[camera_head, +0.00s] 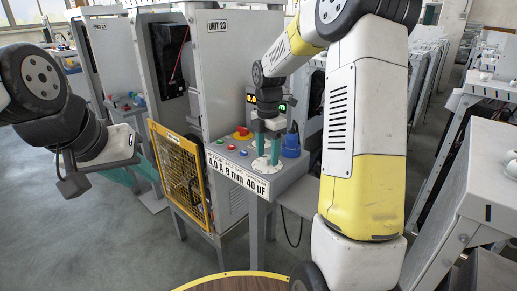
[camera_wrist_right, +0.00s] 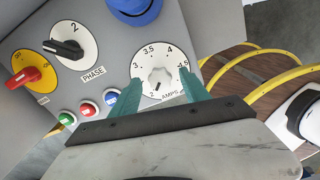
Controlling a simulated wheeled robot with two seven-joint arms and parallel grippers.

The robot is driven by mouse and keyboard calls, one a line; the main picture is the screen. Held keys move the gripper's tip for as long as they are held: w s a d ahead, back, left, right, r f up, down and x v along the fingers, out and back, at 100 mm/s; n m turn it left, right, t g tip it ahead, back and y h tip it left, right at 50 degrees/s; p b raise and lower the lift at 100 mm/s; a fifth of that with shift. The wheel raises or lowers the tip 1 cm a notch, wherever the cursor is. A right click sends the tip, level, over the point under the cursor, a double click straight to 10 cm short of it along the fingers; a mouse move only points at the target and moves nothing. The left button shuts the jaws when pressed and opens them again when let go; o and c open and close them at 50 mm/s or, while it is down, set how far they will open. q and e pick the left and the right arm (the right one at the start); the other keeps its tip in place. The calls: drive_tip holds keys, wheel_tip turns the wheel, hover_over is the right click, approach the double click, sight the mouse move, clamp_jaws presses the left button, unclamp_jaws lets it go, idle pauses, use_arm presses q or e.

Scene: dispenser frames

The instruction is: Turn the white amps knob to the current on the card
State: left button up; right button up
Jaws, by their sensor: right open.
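The white amps knob (camera_wrist_right: 158,77) sits on a white dial marked 2, 3, 3.5, 4 and 4.5. A small dark mark shows on the knob's lower side, near the 2; I cannot tell its exact setting. My right gripper (camera_wrist_right: 164,84) is open, with one teal finger on each side of the knob; contact is unclear. In the head view the right gripper (camera_head: 267,148) points down over the panel and hides most of that dial. The white card (camera_head: 237,178) on the panel's front reads 4.0 A, 8 mm, 40 µF. My left gripper (camera_head: 133,176) hangs away at the left.
Beside the dial are a black phase knob (camera_wrist_right: 67,48), a red knob (camera_wrist_right: 28,75) on yellow, a blue part (camera_wrist_right: 135,8) and small push buttons (camera_wrist_right: 88,108). A lit display (camera_head: 267,101) stands behind. A yellow mesh guard (camera_head: 182,178) is left of the panel.

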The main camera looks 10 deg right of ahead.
drive_tip(key=shift+c, duration=0.2)
clamp_jaws()
